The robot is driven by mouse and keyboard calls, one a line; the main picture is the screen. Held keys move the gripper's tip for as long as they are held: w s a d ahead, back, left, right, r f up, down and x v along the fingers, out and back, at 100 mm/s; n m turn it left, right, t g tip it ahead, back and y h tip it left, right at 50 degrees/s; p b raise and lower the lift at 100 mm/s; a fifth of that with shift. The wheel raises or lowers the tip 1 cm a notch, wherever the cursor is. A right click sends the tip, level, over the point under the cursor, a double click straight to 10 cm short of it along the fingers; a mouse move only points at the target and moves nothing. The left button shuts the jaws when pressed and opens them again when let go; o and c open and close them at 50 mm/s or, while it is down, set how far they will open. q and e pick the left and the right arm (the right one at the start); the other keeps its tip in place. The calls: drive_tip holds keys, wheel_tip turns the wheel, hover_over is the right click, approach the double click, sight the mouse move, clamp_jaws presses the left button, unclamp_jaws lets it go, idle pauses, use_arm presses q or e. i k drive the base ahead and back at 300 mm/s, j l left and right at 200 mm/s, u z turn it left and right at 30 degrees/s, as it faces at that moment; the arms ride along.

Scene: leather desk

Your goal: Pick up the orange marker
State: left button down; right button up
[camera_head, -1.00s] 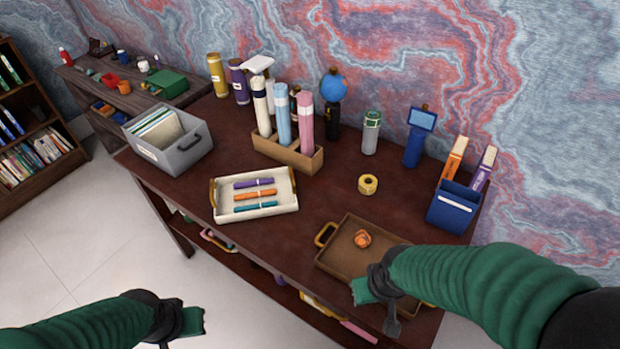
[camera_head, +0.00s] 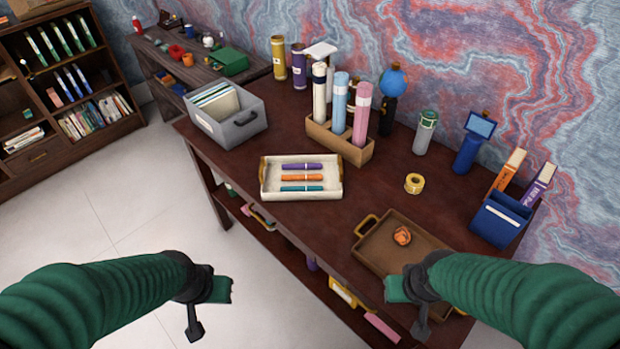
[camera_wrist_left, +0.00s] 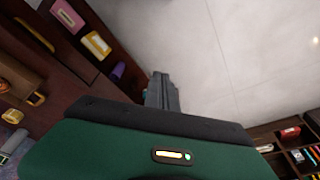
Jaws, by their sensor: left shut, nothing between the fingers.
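The orange marker (camera_head: 302,178) lies in a cream tray (camera_head: 268,187) on the dark desk. A purple marker (camera_head: 302,166) lies behind it and a teal marker (camera_head: 302,189) in front, all roughly parallel. My left gripper (camera_head: 194,328) is shut and empty, over the floor in front of the desk, left of and well apart from the tray. Its fingers (camera_wrist_left: 162,92) also show in the left wrist view, pointing over bare floor; the orange marker is not seen there. My right gripper (camera_head: 421,325) is by the desk's front edge near a brown tray; its jaw opening cannot be made out.
The brown tray (camera_head: 378,262) holds a crumpled orange thing (camera_head: 402,235). A tape roll (camera_head: 414,184) lies behind it. A tube holder (camera_head: 355,153) stands behind the cream tray, and a grey file box (camera_head: 245,128) to its left. The floor in front is clear.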

sight(284, 177)
drive_tip(key=i+j, duration=0.35)
drive_tip(key=i+j+z, duration=0.55)
drive_tip(key=z, duration=0.25)
drive_tip(key=i+j+z, duration=0.2)
drive_tip(key=j+z, duration=0.2)
drive_tip(key=j, duration=0.15)
drive_tip(key=z, duration=0.75)
